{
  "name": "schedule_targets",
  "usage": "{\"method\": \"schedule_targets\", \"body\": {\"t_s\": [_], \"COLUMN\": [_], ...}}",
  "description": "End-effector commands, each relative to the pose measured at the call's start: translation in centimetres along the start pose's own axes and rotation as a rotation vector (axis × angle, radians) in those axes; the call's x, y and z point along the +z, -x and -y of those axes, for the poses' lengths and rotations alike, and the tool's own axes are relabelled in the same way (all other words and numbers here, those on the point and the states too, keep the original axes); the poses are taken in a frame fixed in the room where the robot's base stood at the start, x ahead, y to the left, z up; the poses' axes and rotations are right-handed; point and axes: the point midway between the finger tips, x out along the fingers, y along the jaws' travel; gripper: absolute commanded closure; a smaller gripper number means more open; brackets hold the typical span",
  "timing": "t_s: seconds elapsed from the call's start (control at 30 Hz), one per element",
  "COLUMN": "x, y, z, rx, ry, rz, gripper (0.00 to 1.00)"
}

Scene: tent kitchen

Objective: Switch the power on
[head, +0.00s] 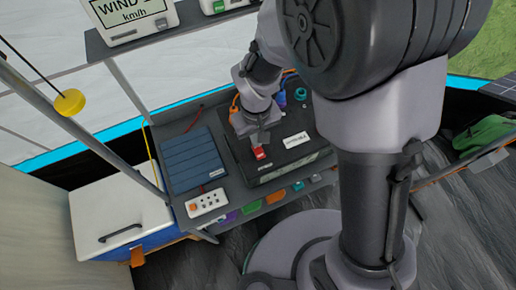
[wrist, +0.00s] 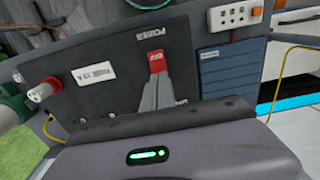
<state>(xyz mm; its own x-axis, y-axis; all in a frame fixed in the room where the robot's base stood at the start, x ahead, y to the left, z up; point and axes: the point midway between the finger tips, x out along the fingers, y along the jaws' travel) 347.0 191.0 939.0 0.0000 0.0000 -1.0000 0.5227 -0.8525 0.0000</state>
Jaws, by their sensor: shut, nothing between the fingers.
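A dark power box (head: 243,165) stands on the shelf in the head view, with a white label on its top. A red switch (head: 260,153) sits on that face; in the wrist view the red switch (wrist: 156,62) is beside the upside-down word POWER. My gripper (head: 259,141) is over the box, right at the switch. In the wrist view my gripper (wrist: 156,76) has its grey fingers together with nothing between them. Their tips overlap the near edge of the switch; I cannot tell if they touch it. The fingers hide the switch's lower part.
A blue ribbed panel (head: 194,160) lies left of the box, with a white socket strip (head: 207,203) in front of it. A white-lidded cooler (head: 118,212) stands at left. Coloured cables and a teal knob (head: 300,94) are behind the box. A wind display (head: 136,18) hangs above.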

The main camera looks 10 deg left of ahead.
Motion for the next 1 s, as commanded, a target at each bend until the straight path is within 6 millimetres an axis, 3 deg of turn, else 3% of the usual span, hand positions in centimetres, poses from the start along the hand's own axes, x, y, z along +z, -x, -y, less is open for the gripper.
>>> {"method": "schedule_targets", "body": {"t_s": [1.0], "x": [0.01], "y": [-0.99], "z": [0.0], "rx": [0.0], "ry": [0.0], "rz": [0.0], "gripper": [1.0]}}
